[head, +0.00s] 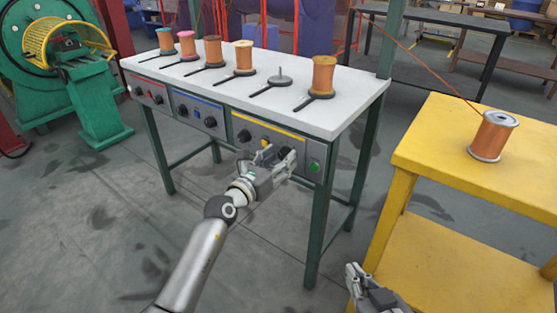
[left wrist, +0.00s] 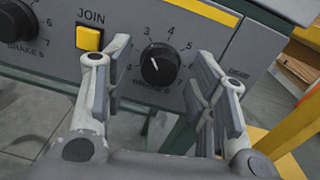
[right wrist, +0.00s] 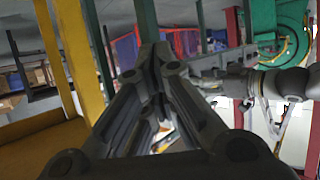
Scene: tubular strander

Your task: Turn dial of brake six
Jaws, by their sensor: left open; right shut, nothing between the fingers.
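The dial of brake six (left wrist: 160,64) is a round black knob with a white pointer mark, on a grey panel with printed numbers around it. In the left wrist view it lies between the two fingers of my left gripper (left wrist: 165,85), which is open. I cannot tell whether the fingers touch it. My right gripper (head: 362,282) is low at the bottom of the head view, away from the panel. In the right wrist view its fingertips (right wrist: 155,55) are together and empty.
A yellow JOIN button (left wrist: 89,38) and the brake five dial (left wrist: 14,20) are left of the dial. A green button (head: 314,166) is to the right. The white table (head: 330,110) holds several spools. A yellow table (head: 440,145) with a copper spool (head: 492,137) stands right.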

